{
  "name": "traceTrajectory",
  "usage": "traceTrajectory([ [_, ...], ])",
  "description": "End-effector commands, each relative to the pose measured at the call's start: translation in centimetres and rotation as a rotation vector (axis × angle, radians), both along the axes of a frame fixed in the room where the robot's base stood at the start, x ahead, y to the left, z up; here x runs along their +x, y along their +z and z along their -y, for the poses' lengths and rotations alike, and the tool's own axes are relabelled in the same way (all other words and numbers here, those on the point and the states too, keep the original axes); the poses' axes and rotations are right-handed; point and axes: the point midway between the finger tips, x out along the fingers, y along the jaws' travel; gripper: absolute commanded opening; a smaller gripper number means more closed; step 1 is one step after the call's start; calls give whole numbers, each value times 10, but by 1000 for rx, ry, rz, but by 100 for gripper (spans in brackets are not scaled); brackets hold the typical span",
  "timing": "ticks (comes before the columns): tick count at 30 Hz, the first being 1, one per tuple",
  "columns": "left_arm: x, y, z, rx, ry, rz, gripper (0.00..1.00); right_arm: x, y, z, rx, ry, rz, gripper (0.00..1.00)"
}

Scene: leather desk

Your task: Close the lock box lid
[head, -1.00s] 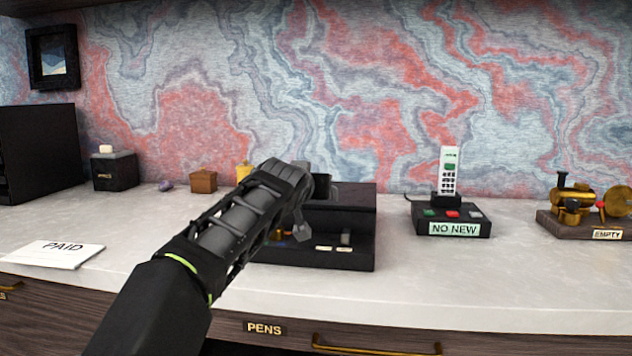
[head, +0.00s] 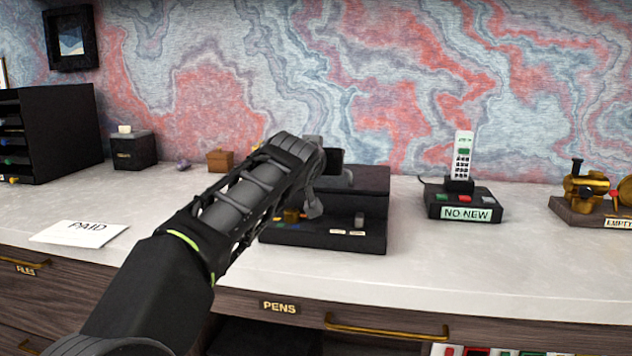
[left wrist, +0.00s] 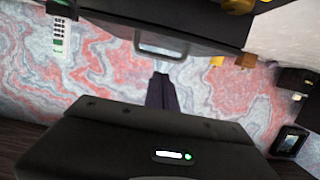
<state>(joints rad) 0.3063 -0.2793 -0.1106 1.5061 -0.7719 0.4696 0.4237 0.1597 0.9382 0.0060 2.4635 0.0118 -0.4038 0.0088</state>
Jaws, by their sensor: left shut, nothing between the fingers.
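The black lock box (head: 372,215) stands on the desk, partly hidden behind my left arm in the head view. Its low front part has small pale labels, and its back part is higher. In the left wrist view a dark panel with a rectangular handle (left wrist: 163,48) crosses the top, seemingly part of the box. How far the lid is open cannot be told. My left gripper (left wrist: 161,84) is shut and empty, its fingers just below that handle in the picture; contact is unclear. In the head view it is at the box, its fingertips hard to see. My right gripper is not in view.
A phone on a base labelled NO NEW (head: 465,205) stands right of the box, with a brass device (head: 590,195) farther right. A small brown box (head: 220,161), black cube (head: 134,152) and PAID paper (head: 80,233) are left. The front desk strip (head: 440,275) is clear.

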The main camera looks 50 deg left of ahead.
Motion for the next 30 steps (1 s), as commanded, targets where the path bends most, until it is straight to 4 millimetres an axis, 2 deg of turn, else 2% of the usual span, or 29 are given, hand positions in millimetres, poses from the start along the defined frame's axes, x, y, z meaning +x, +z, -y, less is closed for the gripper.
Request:
traceTrajectory([
  [1, -10, -11, 6, 0, 2, -2, 0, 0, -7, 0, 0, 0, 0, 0],
  [3, -20, -19, 16, 2, 1, -2, 0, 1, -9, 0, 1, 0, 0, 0],
  [11, -46, -37, 38, 2, 0, 2, 0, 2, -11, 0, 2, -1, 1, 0],
  [30, -49, -39, 42, 2, -2, 3, 0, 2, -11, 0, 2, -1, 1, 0],
])
